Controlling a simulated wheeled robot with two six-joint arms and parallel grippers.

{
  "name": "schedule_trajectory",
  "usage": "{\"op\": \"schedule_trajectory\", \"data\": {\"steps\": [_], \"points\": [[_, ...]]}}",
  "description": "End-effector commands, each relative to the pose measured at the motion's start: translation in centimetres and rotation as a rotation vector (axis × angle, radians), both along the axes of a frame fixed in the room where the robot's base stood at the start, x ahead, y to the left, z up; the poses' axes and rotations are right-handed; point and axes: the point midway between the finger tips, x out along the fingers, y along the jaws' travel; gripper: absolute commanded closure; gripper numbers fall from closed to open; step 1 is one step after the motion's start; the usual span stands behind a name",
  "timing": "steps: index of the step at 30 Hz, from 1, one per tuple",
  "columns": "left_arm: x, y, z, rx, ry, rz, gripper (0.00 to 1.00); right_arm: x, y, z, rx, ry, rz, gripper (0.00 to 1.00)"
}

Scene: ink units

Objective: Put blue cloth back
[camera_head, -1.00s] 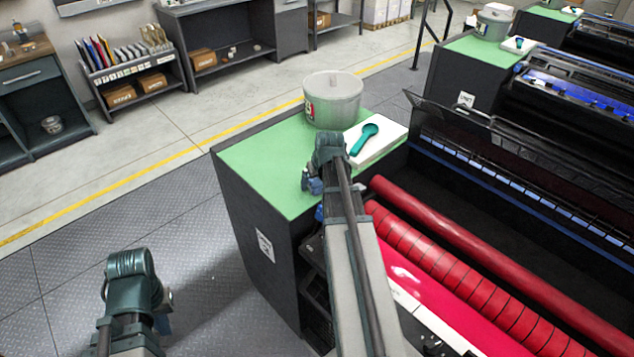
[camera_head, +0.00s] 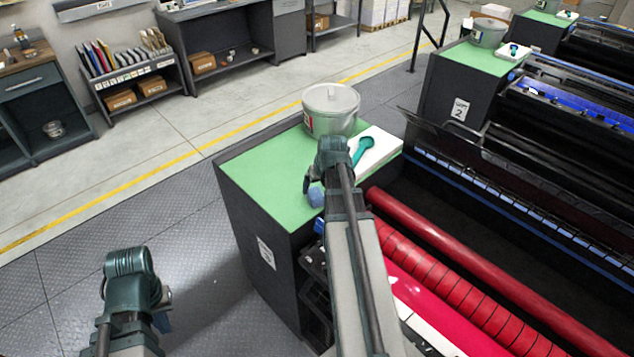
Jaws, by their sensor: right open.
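A small crumpled blue cloth (camera_head: 316,197) lies at the green top (camera_head: 262,170) of the black cabinet, near its front edge. My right gripper (camera_head: 308,184) is just above and beside the cloth, partly hidden behind my own wrist. It is open; whether its fingers still touch the cloth cannot be told. My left gripper (camera_head: 162,317) hangs low at the lower left over the floor, mostly hidden by its wrist, far from the cloth.
A grey lidded tub (camera_head: 331,110) and a white pad (camera_head: 381,148) with a teal scoop (camera_head: 362,149) stand behind my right wrist. Red rollers (camera_head: 470,270) of the ink unit lie to the right. The left part of the green top is bare.

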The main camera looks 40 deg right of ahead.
Motion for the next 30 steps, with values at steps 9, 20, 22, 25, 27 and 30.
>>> {"op": "schedule_trajectory", "data": {"steps": [9, 20, 22, 25, 27, 30], "points": [[0.0, 0.0, 4.4, -0.001, 0.001, 0.004, 1.00, -1.7, 0.5, 4.4, 0.000, 0.000, 0.000, 0.09], [0.0, 0.0, 4.3, -0.001, 0.001, 0.003, 1.00, -1.7, 0.6, 4.3, 0.000, 0.000, 0.001, 0.09], [0.0, 0.0, 4.3, -0.001, 0.001, 0.003, 1.00, -1.7, 0.9, 4.3, 0.001, 0.002, 0.004, 0.09], [0.0, 0.0, 4.3, -0.001, 0.001, 0.003, 1.00, -1.2, 3.2, 4.2, 0.008, 0.019, 0.037, 0.09], [0.0, 0.0, 4.3, -0.001, 0.001, 0.003, 1.00, -0.7, 6.5, 3.9, 0.017, 0.048, 0.084, 0.09], [0.0, 0.0, 4.3, -0.001, 0.001, 0.003, 1.00, -0.3, 12.9, 3.6, 0.029, 0.106, 0.170, 0.09]]}}
